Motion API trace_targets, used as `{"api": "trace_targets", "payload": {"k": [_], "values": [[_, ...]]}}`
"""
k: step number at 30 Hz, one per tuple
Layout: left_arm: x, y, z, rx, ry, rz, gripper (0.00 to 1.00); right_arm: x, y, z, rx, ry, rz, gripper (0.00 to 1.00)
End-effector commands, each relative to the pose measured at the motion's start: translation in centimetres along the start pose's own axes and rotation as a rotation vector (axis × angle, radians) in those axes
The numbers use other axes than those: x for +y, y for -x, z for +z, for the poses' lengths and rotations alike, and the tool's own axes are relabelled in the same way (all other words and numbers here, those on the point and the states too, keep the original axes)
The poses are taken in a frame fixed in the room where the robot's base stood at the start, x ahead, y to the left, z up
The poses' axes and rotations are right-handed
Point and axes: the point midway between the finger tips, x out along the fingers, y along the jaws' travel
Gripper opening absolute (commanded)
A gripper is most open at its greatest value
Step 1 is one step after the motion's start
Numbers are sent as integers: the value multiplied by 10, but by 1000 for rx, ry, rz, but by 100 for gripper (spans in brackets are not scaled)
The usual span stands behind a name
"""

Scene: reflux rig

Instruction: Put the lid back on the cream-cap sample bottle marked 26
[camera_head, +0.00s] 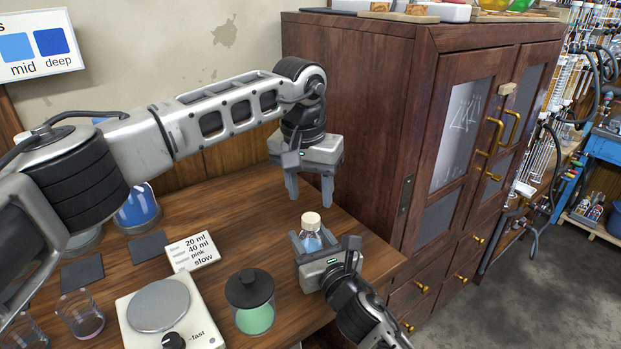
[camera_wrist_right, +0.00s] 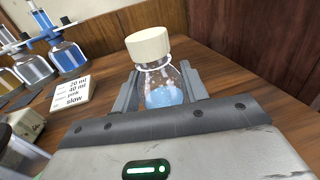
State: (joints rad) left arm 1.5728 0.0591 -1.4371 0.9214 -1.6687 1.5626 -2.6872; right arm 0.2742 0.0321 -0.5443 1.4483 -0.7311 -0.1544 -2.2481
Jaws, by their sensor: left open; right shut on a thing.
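The sample bottle (camera_head: 312,241) is clear glass with pale blue liquid and stands near the table's right side. Its cream cap (camera_head: 311,220) sits on top of the neck; I cannot tell whether it is screwed tight. No number can be read on it. In the right wrist view the bottle (camera_wrist_right: 164,92) and cap (camera_wrist_right: 148,46) show close up. My right gripper (camera_head: 322,245) is shut on the bottle's body, one finger on each side. My left gripper (camera_head: 310,202) is open and empty, pointing down just above the cap, with its fingers apart.
A black-lidded jar of green liquid (camera_head: 254,314) stands left of my right gripper. A hotplate (camera_head: 131,325), a note card (camera_head: 193,252) and dark mats (camera_head: 83,273) lie further left. A blue-filled flask (camera_head: 137,210) is behind. A wooden cabinet (camera_head: 350,110) borders the table on the right.

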Motion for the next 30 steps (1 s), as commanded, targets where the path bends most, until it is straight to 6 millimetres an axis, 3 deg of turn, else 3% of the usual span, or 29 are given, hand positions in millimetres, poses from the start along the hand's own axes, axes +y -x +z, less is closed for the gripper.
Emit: {"api": "trace_targets", "payload": {"k": [30], "values": [[0,17,-7,20,2646,-60,48,0,0,-1,1,0,0,0]]}}
